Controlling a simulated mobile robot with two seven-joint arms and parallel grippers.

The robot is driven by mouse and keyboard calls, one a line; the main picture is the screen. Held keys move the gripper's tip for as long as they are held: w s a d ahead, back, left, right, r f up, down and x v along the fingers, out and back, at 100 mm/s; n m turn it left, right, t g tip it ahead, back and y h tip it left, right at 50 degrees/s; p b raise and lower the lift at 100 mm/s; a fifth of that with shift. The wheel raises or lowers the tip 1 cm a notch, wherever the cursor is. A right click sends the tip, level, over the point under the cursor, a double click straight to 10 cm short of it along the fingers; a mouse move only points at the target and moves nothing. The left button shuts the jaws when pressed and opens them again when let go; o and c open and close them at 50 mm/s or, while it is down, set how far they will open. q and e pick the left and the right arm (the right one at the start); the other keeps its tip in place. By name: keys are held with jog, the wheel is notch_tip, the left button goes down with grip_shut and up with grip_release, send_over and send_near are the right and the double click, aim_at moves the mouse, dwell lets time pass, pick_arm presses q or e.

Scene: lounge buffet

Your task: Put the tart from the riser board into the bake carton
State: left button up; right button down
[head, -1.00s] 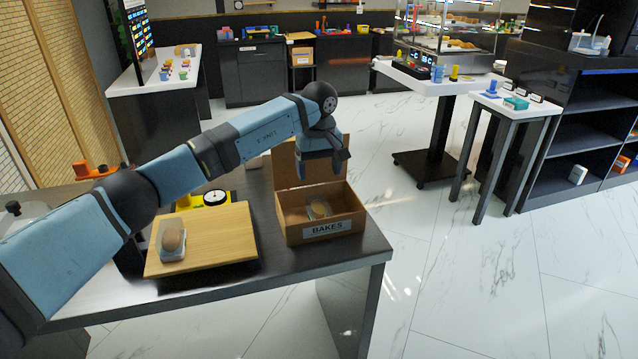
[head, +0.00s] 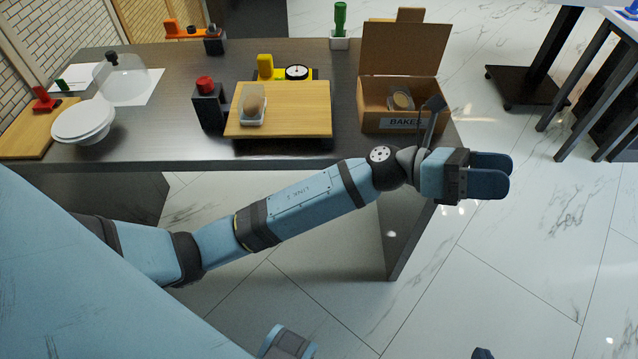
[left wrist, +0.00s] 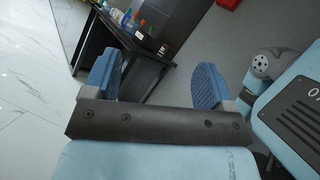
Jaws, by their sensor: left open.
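A tart in a clear pack (head: 252,104) sits on the left part of the wooden riser board (head: 300,112). The open bake carton (head: 385,116), labelled BAKES, stands right of the board with its lid up. Another clear-packed round item (head: 402,97) lies inside it. My left gripper (head: 510,174) is open and empty, past the table's front right corner, in front and right of the carton. Its two blue fingers show apart in the left wrist view (left wrist: 158,85). Only a dark piece, perhaps my right gripper (head: 482,353), shows at the bottom edge; its jaws are hidden.
A black block with a red top (head: 208,102) stands left of the board. A yellow and black scale (head: 290,72) is behind it. Open floor lies right of the table.

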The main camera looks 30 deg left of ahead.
pick_arm(q)
jog(key=s+a+f+n+t+y, duration=0.1)
jog(key=a+f+n+t+y, duration=0.6)
jog(key=n, duration=0.8)
jog(key=a+f+n+t+y, duration=0.6)
jog(key=n+t, duration=0.3)
jog(key=n, duration=0.7)
jog(key=s+a+f+n+g+y, duration=0.3)
jog(key=s+a+f+n, duration=0.1)
jog(key=s+f+n, duration=0.2)
jog(key=s+a+f+n+g+y, duration=0.3)
jog(key=s+f+n, duration=0.4)
jog(key=f, duration=0.3)
jog(key=shift+s+a+n+g, duration=0.25)
jog(key=shift+a+n+g, duration=0.15)
jog(key=shift+a, duration=0.3)
notch_tip(320, 180, up, 17)
jog(key=s+a+p, duration=0.1)
jog(key=a+p, duration=0.1)
jog(key=p, duration=2.2)
jog(key=shift+s+f, duration=0.15)
jog(key=shift+f, duration=0.05)
pick_arm(e)
notch_tip(320, 180, up, 16)
jog(key=s+d, duration=0.1)
jog(key=shift+s+d+r+h, duration=0.2)
jog(key=shift+s+d+h, duration=0.1)
jog(key=shift+d, duration=0.1)
